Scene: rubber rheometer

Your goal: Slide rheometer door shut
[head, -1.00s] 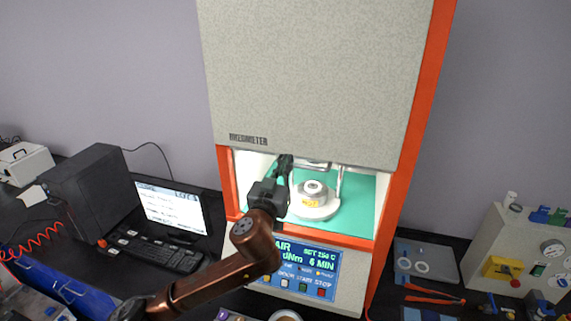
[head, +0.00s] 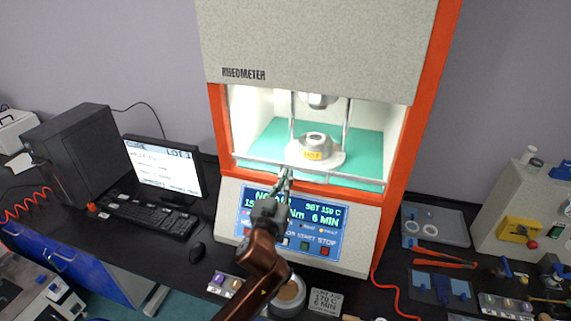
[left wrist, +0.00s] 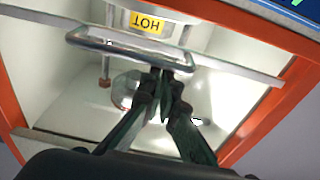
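The rheometer (head: 320,55) is a tall grey cabinet with orange edges and a lit chamber. Its door shows as a pale lower rail (head: 345,178) across the bottom of the chamber opening; any clear pane is hard to make out. In the left wrist view the rail (left wrist: 235,73) crosses the picture, with a metal loop handle (left wrist: 100,46) on it. My left gripper (head: 286,172) is at the rail's middle. In the left wrist view its fingers (left wrist: 165,72) come together over the handle's bar and appear shut on it. My right gripper is not in view.
Inside the chamber a round die with a yellow HOT label (head: 313,155) sits on a teal plate. The control panel (head: 290,222) lies just below. A monitor (head: 163,168) and keyboard (head: 150,213) stand at left; a tray (head: 437,226) and tools lie at right.

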